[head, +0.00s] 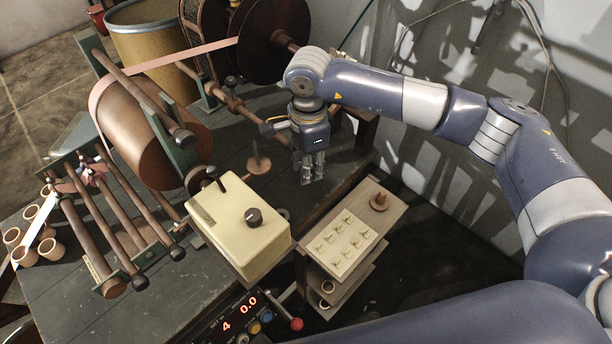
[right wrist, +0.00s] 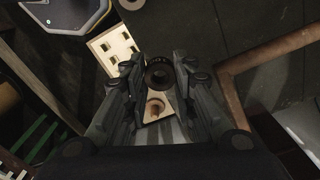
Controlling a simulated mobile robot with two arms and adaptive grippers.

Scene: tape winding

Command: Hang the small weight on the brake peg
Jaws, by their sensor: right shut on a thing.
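My right gripper (head: 309,172) points down beside the machine, between the cream box and the rear legs. In the right wrist view its fingers (right wrist: 158,82) are shut on a small dark round piece (right wrist: 158,74), which looks like the small weight. In the head view that piece is hard to make out between the fingers. A brown disc with an upright stem (head: 259,164) stands on the table left of the gripper. I cannot tell for sure which part is the brake peg. My left gripper is not in view.
A wooden shelf stand (head: 327,225) holds a card of hooks (head: 343,243) and a brown knobbed piece (head: 379,201). The cream box (head: 235,225) with a dark knob stands left of it. Large rolls (head: 150,132) and rollers fill the left. Dark floor lies right of the stand.

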